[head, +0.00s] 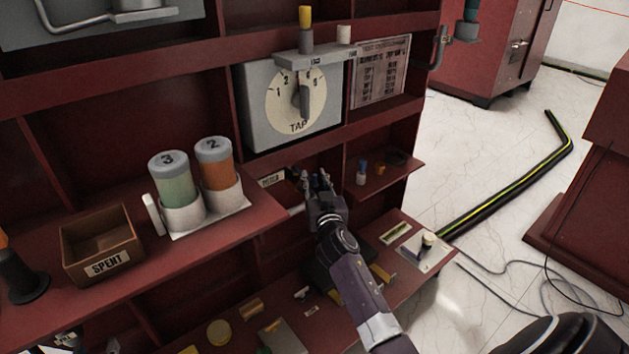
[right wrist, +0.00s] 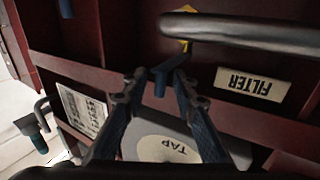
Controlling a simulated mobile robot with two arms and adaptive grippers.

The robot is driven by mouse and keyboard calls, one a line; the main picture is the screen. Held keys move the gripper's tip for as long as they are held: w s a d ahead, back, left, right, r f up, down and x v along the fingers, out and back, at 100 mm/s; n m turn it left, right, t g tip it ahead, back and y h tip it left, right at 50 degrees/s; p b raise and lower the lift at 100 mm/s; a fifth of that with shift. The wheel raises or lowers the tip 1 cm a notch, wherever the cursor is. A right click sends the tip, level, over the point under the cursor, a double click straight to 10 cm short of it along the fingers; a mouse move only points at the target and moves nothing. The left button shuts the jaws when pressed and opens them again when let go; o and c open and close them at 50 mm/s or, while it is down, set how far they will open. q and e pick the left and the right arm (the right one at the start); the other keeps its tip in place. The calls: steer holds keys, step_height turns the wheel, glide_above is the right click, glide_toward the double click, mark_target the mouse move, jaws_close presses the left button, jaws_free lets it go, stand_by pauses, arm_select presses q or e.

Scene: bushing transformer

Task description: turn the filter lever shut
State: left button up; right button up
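The FILTER label (right wrist: 252,84) shows upside down in the right wrist view, below a thick grey pipe (right wrist: 250,35). A dark blue T-shaped piece (right wrist: 162,78), apparently the filter lever, sits left of the label, with a small yellow mark (right wrist: 186,42) above it. My right gripper (right wrist: 158,88) is open, its two fingers apart on either side of the blue piece; I cannot tell whether they touch it. In the head view my right gripper (head: 318,182) reaches into the bay under the TAP dial (head: 297,100) and hides most of the lever. My left gripper is not in view.
Numbered canisters (head: 176,186) and a SPENT box (head: 101,248) stand on the left shelf. A small side shelf (head: 390,175) with little parts lies right of my right gripper. The lower shelf (head: 330,320) holds loose parts.

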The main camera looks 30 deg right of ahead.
steer(key=shift+c, duration=0.2)
jaws_close()
stand_by(0.4)
